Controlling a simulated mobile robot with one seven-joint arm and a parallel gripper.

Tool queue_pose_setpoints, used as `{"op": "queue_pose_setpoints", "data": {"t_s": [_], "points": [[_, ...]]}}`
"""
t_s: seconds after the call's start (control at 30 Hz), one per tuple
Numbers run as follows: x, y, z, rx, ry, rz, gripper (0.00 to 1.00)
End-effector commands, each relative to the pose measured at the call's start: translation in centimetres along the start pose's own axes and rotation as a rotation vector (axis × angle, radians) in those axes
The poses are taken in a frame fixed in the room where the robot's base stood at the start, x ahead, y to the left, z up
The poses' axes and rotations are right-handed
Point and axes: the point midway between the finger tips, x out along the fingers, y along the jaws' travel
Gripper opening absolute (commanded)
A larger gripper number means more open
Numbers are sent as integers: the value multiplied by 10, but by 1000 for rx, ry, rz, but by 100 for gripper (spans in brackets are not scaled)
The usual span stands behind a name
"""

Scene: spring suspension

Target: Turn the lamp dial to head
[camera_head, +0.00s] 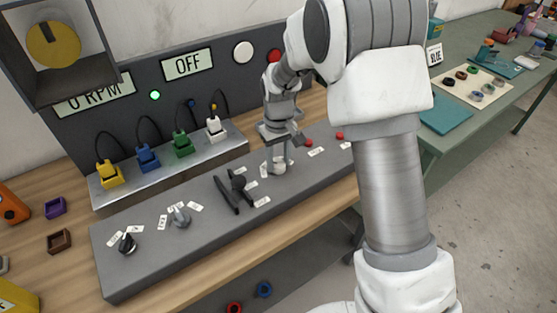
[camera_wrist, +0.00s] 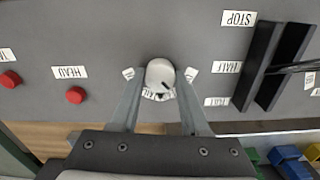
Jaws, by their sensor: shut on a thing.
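A pale grey round dial (camera_wrist: 160,74) with a dark pointer mark sits on the grey console, with small white labels around it. The lettering on these labels is too small to read surely. My gripper (camera_wrist: 160,84) is shut on this dial, one finger on each side. In the head view, the dial (camera_head: 274,167) is near the middle of the console, with my gripper (camera_head: 280,157) coming down on it from above and partly covering it.
A black lever in a slotted guide (camera_head: 235,190) stands left of the dial. A grey dial (camera_head: 180,218) and a black dial (camera_head: 127,243) sit further left. Red buttons (camera_wrist: 76,95) are on the other side. Coloured plugs (camera_head: 148,156) stand behind the console.

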Motion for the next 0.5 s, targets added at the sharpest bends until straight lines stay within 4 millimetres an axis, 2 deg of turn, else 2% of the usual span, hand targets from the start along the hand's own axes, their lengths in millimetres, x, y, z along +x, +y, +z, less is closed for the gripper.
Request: {"op": "queue_pose_setpoints", "data": {"t_s": [0.2,0.5], "points": [[-1,0,0,146,1,1,0],[-1,0,0,262,1,0,0]]}}
